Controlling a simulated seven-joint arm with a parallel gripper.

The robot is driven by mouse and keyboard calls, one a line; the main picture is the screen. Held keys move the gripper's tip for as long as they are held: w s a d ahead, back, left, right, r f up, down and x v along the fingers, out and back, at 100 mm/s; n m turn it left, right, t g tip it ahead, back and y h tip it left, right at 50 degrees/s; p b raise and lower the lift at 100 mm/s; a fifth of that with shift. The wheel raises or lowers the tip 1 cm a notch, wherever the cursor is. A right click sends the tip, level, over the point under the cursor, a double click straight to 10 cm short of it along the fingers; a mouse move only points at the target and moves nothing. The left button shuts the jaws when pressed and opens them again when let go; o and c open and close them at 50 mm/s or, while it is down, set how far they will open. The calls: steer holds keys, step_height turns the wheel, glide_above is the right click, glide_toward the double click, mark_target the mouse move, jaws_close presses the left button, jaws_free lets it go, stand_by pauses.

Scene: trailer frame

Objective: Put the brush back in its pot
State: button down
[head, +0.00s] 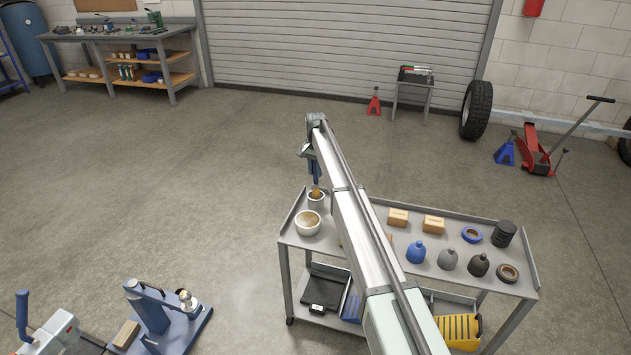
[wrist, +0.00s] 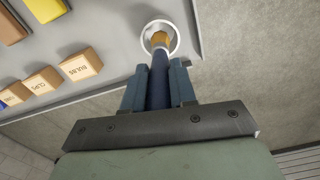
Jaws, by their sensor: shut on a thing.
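My gripper (head: 315,178) is over the far left corner of the cart, pointing down. In the wrist view its two blue-grey fingers (wrist: 159,80) are shut on the dark blue handle of the brush (wrist: 159,78). The brush's orange-yellow end shows at the mouth of the small whitish pot (wrist: 149,32); in the head view this brush end (head: 316,190) is at the rim of the pot (head: 317,203). The pot stands upright on the cart top. How deep the brush end reaches, and whether it touches the pot, I cannot tell.
A cream bowl (head: 307,229) stands close in front of the pot. The grey cart (head: 507,285) also holds small boxes (head: 398,217), several bottles (head: 415,252) and tape rolls (head: 472,235). My arm hides part of the cart top. A blue press (head: 152,313) stands at lower left.

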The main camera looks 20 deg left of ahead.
mark_target(316, 183)
steer(key=shift+f, duration=2.3)
steer(key=c, duration=0.9)
jaws_free()
step_height(316, 183, up, 12)
steer(key=shift+r, duration=0.2)
